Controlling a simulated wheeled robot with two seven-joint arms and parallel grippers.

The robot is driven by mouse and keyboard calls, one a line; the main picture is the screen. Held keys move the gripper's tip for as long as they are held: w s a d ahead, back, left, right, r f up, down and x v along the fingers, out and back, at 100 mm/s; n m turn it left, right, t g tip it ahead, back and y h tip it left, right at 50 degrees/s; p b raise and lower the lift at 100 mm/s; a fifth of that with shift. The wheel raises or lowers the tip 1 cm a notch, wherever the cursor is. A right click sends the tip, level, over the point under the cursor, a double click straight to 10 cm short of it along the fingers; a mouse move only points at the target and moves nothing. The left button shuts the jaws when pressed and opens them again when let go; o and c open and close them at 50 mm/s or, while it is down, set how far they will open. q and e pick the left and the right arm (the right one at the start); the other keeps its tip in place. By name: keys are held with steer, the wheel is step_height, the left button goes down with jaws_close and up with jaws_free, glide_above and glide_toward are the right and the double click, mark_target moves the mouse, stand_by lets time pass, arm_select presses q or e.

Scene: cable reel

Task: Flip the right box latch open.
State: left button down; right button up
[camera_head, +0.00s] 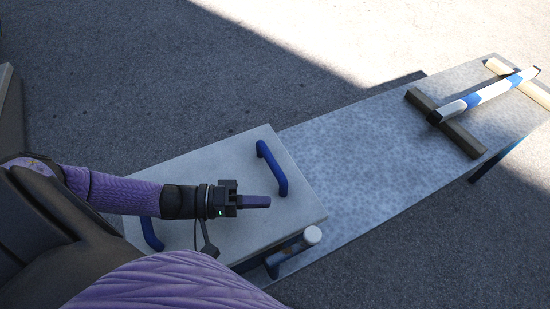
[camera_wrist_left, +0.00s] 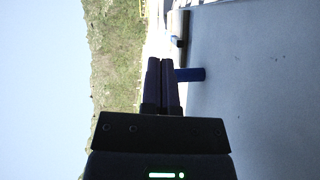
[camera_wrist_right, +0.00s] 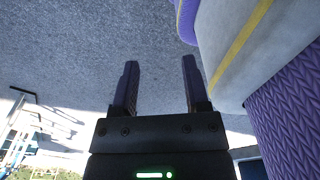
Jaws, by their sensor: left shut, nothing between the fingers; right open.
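A box with a flat grey lid (camera_head: 205,167) stands at the near end of the long grey table. A blue handle (camera_head: 272,168) is on its right part and another blue handle (camera_head: 152,233) is at its left. My left gripper (camera_head: 257,201) is shut and empty above the lid, near the right handle. In the left wrist view its fingers (camera_wrist_left: 160,62) overlap a blue handle (camera_wrist_left: 190,74). My right gripper (camera_wrist_right: 158,75) is open and empty.
The long grey table (camera_head: 370,140) is bare in its middle. At its far end, a white and blue bar (camera_head: 488,92) rests across a dark beam (camera_head: 447,122) and a pale wooden beam (camera_head: 500,67).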

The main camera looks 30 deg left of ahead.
arm_select(q)
steer(key=a, duration=0.1)
steer(key=s+a, duration=0.1)
steer(key=a, duration=0.2)
steer(key=shift+s+a, duration=0.25)
steer(key=shift+a, duration=0.05)
steer(key=shift+s+a+r, duration=0.2)
steer(key=shift+a, duration=0.15)
